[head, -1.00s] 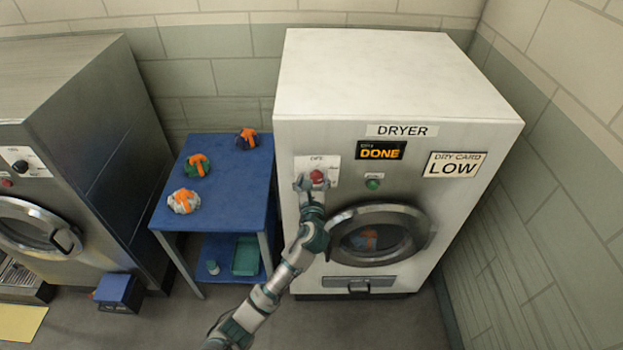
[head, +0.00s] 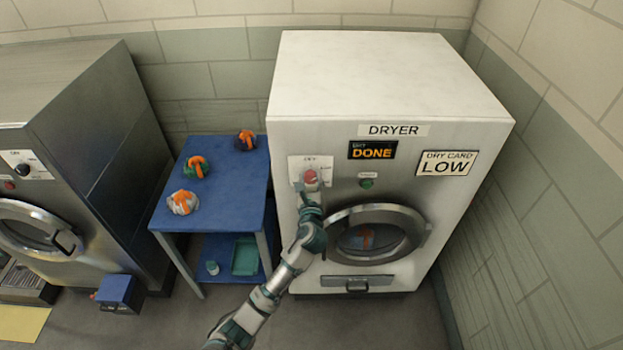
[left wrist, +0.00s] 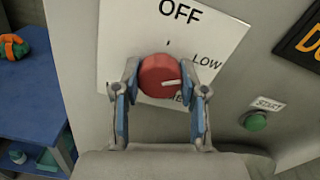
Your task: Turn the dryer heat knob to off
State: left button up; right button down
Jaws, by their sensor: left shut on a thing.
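The red heat knob (head: 310,176) sits on a white dial plate (left wrist: 125,40) on the front of the dryer (head: 390,80). In the left wrist view the knob (left wrist: 158,74) has a white pointer mark aimed right, toward the area just below LOW. OFF is printed at the top of the plate; a lower label is partly hidden. My left gripper (head: 310,187) is at the knob, and in the left wrist view its fingers (left wrist: 160,88) are shut on the knob's left and right sides. My right gripper is not in view.
A green start button (head: 367,183) is right of the knob. The round dryer door (head: 420,235) is shut below. A blue table (head: 225,180) with several bundles stands left of the dryer. A DONE display (head: 373,150) and LOW card (head: 447,163) are on the dryer front.

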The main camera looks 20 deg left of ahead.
pick_arm(q)
jog(key=n, duration=0.4)
jog(key=shift+r+n+p, duration=0.2)
jog(key=shift+n+p, duration=0.1)
jog(key=shift+p, duration=0.1)
jog(key=n, duration=0.3)
jog(key=shift+n, duration=0.3)
jog(key=shift+f+n, duration=0.1)
jog(key=shift+n, duration=1.7)
jog(key=shift+b, duration=0.3)
jog(key=o, duration=1.1)
jog(key=shift+w, duration=0.1)
jog(key=shift+o, duration=0.2)
jog(key=shift+a+f, duration=0.1)
jog(key=shift+f, duration=0.05)
